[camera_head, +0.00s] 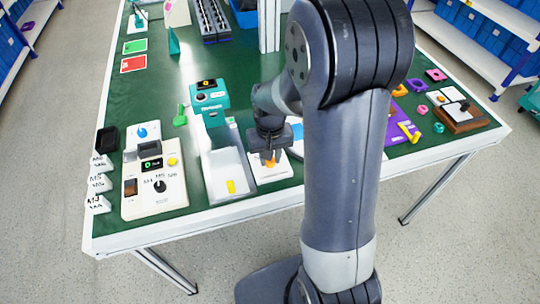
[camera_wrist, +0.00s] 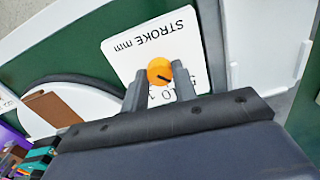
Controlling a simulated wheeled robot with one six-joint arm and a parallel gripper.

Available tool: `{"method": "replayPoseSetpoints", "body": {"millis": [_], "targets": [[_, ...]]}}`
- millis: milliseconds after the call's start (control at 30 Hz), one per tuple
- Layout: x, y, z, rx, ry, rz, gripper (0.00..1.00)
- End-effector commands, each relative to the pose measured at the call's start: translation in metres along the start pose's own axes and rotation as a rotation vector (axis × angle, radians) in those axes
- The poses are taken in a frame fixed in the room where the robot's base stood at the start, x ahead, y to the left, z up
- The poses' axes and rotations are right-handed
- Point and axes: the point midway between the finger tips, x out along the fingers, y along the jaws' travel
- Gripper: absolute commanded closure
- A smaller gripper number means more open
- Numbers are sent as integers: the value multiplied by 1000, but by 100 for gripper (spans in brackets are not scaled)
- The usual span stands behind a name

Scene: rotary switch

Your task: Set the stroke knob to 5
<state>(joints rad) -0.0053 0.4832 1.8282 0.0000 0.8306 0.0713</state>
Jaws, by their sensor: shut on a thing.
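The stroke knob is a small orange round knob on a white plate. In the wrist view the knob (camera_wrist: 159,71) has a dark pointer line running toward the lower right of the picture. The plate (camera_wrist: 133,64) reads "STROKE mm" upside down, and the scale digits below the knob are partly hidden by my fingers. My gripper (camera_wrist: 160,80) is shut on the knob, one finger on each side. In the head view my gripper (camera_head: 270,155) points down at the plate (camera_head: 272,175) near the table's front edge, with a bit of orange showing below it.
Left of the plate is a white tray (camera_head: 213,178) with a yellow piece in it. Further left is a control panel (camera_head: 165,202) with a black knob. A teal device (camera_head: 209,98) stands behind. Purple and orange parts lie on the right of the green table.

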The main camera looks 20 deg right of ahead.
Motion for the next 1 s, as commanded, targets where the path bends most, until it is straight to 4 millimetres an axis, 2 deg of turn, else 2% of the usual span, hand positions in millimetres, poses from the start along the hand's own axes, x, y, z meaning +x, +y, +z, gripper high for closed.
{"method": "replayPoseSetpoints", "body": {"millis": [300, 700, 733, 1000], "targets": [[0, 0, 0, -77, 1, 0, 96], [0, 0, 0, -83, 1, 0, 96], [0, 0, 0, -83, 1, 0, 72], [0, 0, 0, -82, 1, 0, 51]]}}
